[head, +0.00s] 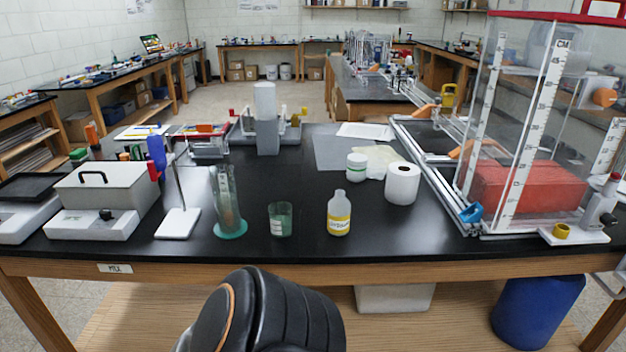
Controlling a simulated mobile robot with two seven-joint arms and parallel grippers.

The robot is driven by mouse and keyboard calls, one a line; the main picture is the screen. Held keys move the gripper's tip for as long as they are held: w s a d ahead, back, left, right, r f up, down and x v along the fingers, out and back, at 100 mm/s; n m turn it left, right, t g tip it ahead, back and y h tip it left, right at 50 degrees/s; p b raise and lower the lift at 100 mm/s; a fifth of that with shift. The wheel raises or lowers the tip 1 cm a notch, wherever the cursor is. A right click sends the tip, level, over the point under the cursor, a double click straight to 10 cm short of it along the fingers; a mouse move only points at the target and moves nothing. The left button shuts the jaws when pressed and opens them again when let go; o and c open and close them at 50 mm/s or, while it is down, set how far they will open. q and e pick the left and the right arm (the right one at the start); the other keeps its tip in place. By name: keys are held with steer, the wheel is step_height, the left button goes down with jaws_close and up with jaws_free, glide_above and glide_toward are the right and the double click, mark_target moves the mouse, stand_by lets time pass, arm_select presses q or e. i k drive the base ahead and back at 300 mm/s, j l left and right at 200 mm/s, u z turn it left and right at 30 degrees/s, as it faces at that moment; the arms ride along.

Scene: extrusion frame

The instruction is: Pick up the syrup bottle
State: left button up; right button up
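A small clear bottle (339,213) with a yellow label and yellowish contents stands upright near the front edge of the black bench. It looks like the syrup bottle, though its label text is too small to read surely. A rounded black part of my own body rises at the bottom middle, in front of the bench. No gripper fingers show in the head view, and nothing touches the bottle.
A green-tinted beaker (280,219) stands left of the bottle, with a tall cylinder (227,200) beyond it. A paper roll (402,184) and white jar (357,167) stand behind right. A clear tank (545,120) and metal frame (436,175) fill the right side.

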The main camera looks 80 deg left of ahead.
mark_target(339, 206)
steer(key=u, duration=2.35)
